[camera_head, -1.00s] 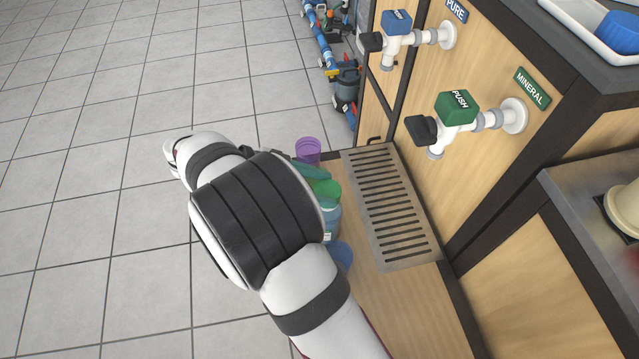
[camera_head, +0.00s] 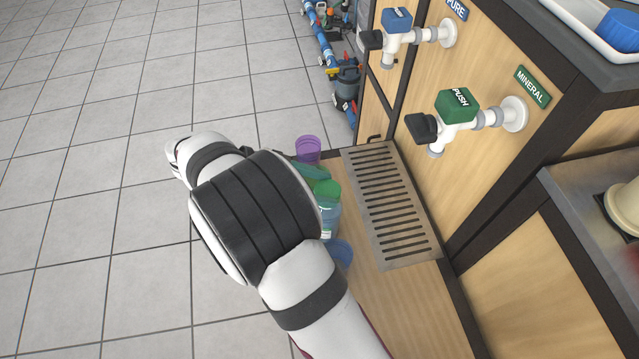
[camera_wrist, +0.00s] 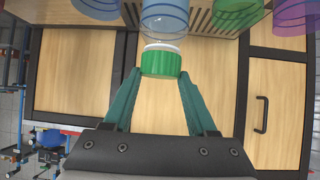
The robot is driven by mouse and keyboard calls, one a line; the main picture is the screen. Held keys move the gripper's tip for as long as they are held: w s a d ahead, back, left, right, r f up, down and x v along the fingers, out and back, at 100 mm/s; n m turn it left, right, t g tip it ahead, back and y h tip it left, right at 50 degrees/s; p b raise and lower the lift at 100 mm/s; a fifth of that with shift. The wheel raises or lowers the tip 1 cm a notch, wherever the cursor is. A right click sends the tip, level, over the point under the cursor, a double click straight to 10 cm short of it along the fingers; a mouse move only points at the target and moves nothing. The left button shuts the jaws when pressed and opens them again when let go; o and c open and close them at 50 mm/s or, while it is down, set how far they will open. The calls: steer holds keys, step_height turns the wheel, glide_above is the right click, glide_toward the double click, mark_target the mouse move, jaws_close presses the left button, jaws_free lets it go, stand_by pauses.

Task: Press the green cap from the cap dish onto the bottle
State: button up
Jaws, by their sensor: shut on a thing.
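My gripper (camera_wrist: 160,85) has teal fingers and is shut on the green cap (camera_wrist: 161,64), which is ribbed, with a whitish rim at its far side. In the wrist view the clear blue bottle (camera_wrist: 165,18) lies straight beyond the cap, in line with it. The cap's rim meets or overlaps the bottle's end there; I cannot tell whether it is seated. In the head view my arm hides most of the gripper and the cap. Part of the bottle (camera_head: 329,220) and a teal finger (camera_head: 311,171) show beside my arm.
A green cup (camera_head: 327,188), a purple cup (camera_head: 308,148) and a blue cup (camera_head: 341,253) stand close around the bottle on the wooden ledge. A slotted metal drain grate (camera_head: 390,205) lies to their right, below the taps. A white tray (camera_head: 572,22) holds a blue item.

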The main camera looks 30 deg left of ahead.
steer(key=o, duration=1.5)
steer(key=shift+o, duration=0.2)
steer(key=shift+r, duration=0.15)
steer(key=shift+r, duration=2.9)
steer(key=shift+c, duration=0.3)
